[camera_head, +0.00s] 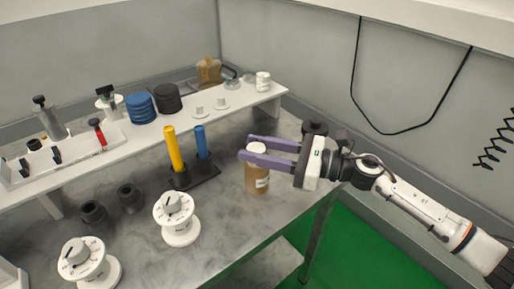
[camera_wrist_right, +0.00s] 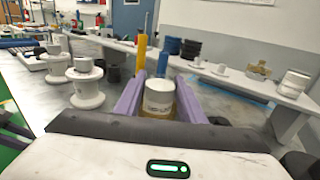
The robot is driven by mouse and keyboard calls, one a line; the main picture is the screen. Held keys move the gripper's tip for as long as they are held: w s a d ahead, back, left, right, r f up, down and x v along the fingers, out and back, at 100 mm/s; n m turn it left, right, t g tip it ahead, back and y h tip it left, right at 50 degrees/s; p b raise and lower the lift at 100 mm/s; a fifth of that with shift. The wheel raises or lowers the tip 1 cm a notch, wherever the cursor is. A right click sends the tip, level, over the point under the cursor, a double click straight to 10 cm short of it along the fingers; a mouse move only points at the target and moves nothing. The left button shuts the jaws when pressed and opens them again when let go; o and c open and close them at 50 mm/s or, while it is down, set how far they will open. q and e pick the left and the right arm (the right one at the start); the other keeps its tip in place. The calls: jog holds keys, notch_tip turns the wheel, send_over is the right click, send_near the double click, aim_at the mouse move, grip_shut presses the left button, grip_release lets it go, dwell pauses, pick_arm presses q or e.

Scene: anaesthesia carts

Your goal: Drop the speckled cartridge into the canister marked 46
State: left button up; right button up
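A brown bottle-like container (camera_head: 257,183) with a white lid and a pale label stands near the table's right edge. In the right wrist view its white upper part (camera_wrist_right: 159,98) shows between my fingers. My right gripper (camera_head: 244,147) has its two purple fingers on either side of its top; I cannot tell whether they touch it. In the right wrist view the fingers (camera_wrist_right: 160,82) flank it closely. No speckle pattern and no number 46 can be read, so I cannot tell which thing is the cartridge or the canister.
Yellow (camera_head: 173,149) and blue (camera_head: 201,142) cylinders stand in a dark holder left of the container. White dial units (camera_head: 177,220) stand at the front. A raised white shelf (camera_head: 240,101) behind carries blue (camera_head: 140,107) and black (camera_head: 167,98) ribbed cylinders. Bare table lies front right.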

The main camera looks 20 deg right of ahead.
aim_at(257, 146)
jog(key=o, duration=0.4)
jog(key=shift+o, duration=0.2)
notch_tip(257, 146, up, 6)
jog(key=p, duration=0.4)
jog(key=shift+r, duration=0.5)
